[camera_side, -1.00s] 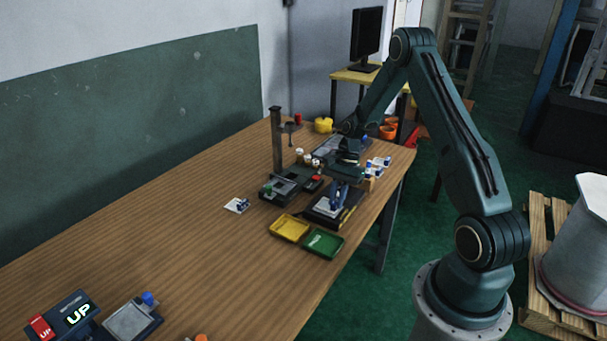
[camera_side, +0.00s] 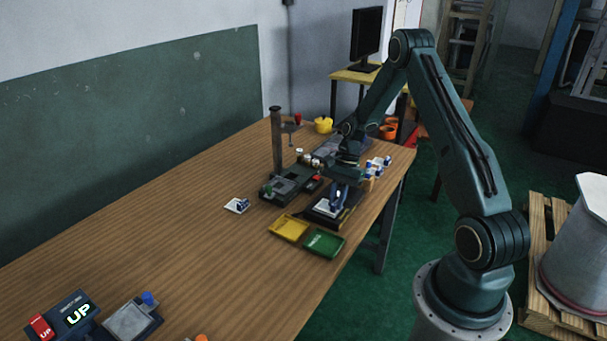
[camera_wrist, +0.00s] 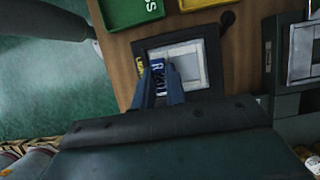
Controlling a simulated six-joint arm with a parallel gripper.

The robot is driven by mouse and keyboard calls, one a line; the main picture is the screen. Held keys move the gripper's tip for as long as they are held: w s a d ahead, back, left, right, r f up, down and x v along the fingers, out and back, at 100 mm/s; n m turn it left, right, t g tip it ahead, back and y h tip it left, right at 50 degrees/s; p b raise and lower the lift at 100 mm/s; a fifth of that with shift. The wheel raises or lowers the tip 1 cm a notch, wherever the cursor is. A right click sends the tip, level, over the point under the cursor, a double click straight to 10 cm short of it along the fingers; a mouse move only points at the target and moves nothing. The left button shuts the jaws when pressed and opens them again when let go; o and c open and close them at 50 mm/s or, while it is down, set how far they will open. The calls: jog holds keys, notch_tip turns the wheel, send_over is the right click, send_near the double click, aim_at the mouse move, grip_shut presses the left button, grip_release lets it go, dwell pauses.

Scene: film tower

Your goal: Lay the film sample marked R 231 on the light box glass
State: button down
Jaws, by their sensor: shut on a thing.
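My gripper (camera_wrist: 160,88) is shut on the blue grip of a film sample (camera_wrist: 158,68). Its label begins with R; I cannot read the rest clearly. The light box (camera_wrist: 142,56) is dark-framed with a pale glass (camera_wrist: 186,56), and the fingers are at its near edge in the wrist view. In the side view my gripper (camera_side: 338,196) is low over the light box (camera_side: 344,218). The fingers hide part of the sample, and I cannot tell whether it touches the glass.
A yellow tray (camera_side: 289,228) and a green tray (camera_side: 323,243) lie beside the light box. A dark instrument with a post (camera_side: 277,140) stands behind. Another sample (camera_side: 237,205) lies on the table, and several stand at the right (camera_side: 375,168).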

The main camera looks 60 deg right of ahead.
jog(key=c, duration=0.8)
grip_release()
jog(key=shift+r, duration=0.1)
jog(key=shift+r, duration=3.4)
